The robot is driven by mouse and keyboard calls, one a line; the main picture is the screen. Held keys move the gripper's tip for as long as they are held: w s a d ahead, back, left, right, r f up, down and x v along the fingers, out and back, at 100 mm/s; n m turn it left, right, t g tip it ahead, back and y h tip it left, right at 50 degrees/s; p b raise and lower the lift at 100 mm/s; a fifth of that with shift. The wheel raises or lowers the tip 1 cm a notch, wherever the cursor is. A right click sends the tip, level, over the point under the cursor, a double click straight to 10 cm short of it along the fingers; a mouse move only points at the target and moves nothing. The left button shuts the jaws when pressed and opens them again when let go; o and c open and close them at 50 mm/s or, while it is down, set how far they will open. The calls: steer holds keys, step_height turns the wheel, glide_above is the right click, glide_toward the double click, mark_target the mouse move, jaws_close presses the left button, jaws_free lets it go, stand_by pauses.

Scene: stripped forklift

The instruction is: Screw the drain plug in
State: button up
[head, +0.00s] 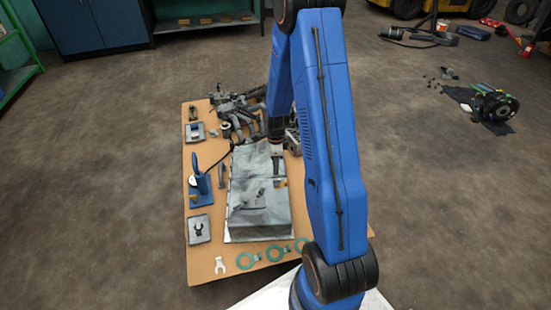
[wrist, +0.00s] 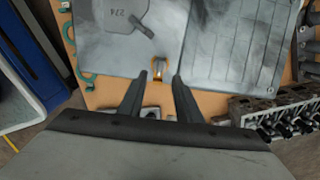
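A grey metal pan (head: 258,207) lies on the brown board in the head view, and its sheet-like surface (wrist: 205,35) fills the top of the wrist view. A small grey plug-like piece with a copper-orange ring (wrist: 159,68) shows at the pan's edge in the wrist view. I take it for the drain plug; I cannot tell whether it sits in a hole or how deep. My gripper (wrist: 161,77) has its two dark fingers apart, with their tips just short of this piece. In the head view, my gripper (head: 278,165) is small and over the pan's far right part.
The brown board (head: 205,262) carries green rings (head: 279,254), a blue-handled tool (head: 200,185), a small tray (head: 199,229) and dark engine parts (head: 238,113). A metal engine block (wrist: 275,110) stands right of my gripper in the wrist view.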

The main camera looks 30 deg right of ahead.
mark_target(277, 182)
steer(key=shift+f, duration=4)
steer(key=shift+c, duration=0.3)
jaws_close()
